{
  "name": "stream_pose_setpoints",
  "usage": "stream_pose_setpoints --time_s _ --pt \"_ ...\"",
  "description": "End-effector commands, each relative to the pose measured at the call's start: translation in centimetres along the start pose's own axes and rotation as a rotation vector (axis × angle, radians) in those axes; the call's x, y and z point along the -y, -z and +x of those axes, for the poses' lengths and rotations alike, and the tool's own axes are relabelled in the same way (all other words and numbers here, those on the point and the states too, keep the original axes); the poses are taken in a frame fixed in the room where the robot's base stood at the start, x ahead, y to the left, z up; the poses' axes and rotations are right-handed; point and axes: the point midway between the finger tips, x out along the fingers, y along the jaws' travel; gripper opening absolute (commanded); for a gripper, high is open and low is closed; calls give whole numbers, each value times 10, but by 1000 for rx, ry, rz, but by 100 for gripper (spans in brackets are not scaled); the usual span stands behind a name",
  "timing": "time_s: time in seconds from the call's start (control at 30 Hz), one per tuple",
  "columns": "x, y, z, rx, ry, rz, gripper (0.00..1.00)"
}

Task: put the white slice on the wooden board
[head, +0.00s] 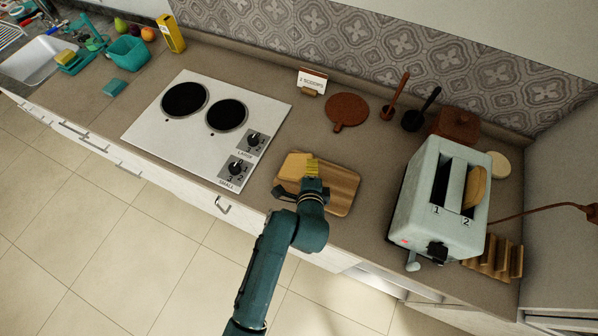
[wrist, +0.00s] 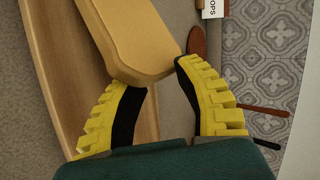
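A tan bread-like slice (head: 294,167) is over the far left part of the wooden board (head: 346,190). I take it for the white slice, though it looks tan rather than white. In the wrist view the slice (wrist: 140,35) covers part of the board (wrist: 80,85); whether it rests flat or is held just above is unclear. My gripper (head: 312,167) is at the slice's right end. In the wrist view its yellow fingers (wrist: 160,76) are apart, tips right at the slice's end. Whether they pinch it is not clear.
A toaster (head: 424,200) with a browner slice (head: 475,187) stands to the right, a wooden rack (head: 502,257) beside it. A pale round item (head: 499,164) lies behind. A two-burner cooktop (head: 185,140) is left. A round brown board (head: 347,110) lies behind the wooden board.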

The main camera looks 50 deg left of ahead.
Motion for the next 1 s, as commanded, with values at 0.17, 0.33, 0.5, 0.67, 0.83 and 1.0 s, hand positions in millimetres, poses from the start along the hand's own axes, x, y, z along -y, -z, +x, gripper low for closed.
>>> stream_pose_setpoints --time_s 0.17,0.33,0.5,0.67,0.83,1.0 --pt "5 0 -18 -1 -1 3 32" --pt "5 0 -41 0 -2 2 32" --pt "5 0 -63 -1 -2 2 32" --pt "3 0 -79 -1 -1 2 32" --pt "0 0 -80 -1 1 0 32" --pt "0 0 -80 0 1 0 32"
